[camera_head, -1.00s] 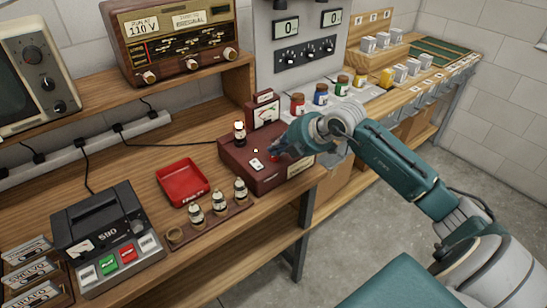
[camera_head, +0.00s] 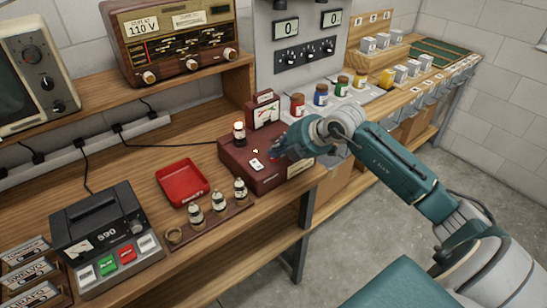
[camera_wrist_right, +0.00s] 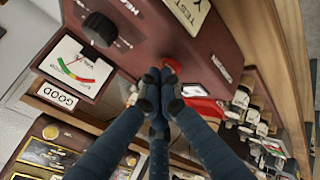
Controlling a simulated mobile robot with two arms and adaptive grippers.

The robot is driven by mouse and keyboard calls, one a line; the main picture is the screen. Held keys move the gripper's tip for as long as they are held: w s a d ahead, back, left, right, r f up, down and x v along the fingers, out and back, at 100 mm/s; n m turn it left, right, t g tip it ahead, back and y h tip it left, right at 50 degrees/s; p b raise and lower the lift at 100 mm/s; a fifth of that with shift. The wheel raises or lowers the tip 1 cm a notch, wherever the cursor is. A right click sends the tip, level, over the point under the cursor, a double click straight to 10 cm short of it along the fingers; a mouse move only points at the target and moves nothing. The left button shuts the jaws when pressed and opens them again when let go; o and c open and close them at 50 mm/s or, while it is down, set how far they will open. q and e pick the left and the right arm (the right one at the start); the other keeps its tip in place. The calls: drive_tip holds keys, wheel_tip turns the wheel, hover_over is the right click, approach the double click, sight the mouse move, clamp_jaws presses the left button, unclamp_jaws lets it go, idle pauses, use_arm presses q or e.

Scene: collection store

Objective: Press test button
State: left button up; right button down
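The dark red tester box (camera_head: 240,160) stands on the bench's right part, with a small glass tube (camera_head: 239,133) upright on top and a meter (camera_head: 266,115) at its back. In the right wrist view the meter (camera_wrist_right: 78,65) and a black knob (camera_wrist_right: 100,28) show. A round red button (camera_wrist_right: 174,65) is on the box face, partly behind my fingertips. My right gripper (camera_head: 277,151) is over the box top; in the wrist view its fingertips (camera_wrist_right: 161,76) are together at the button, with nothing visible between them. Whether they touch it I cannot tell. My left gripper is out of view.
A red tray (camera_head: 182,182) and a wooden rack (camera_head: 205,225) holding several tubes lie left of the tester. A black tape recorder (camera_head: 105,230) is at front left. Coloured jars (camera_head: 321,95) stand behind right. Free floor lies right of the bench.

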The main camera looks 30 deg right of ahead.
sight(276, 158)
idle(0.3)
drive_tip(key=shift+r+p, duration=0.65)
drive_tip(key=shift+r, duration=0.15)
drive_tip(key=shift+r, duration=0.1)
wheel_tip(276, 158, up, 5)
drive_tip(key=p, duration=0.3)
drive_tip(key=shift+p, duration=0.4)
drive_tip(key=shift+a, duration=0.1)
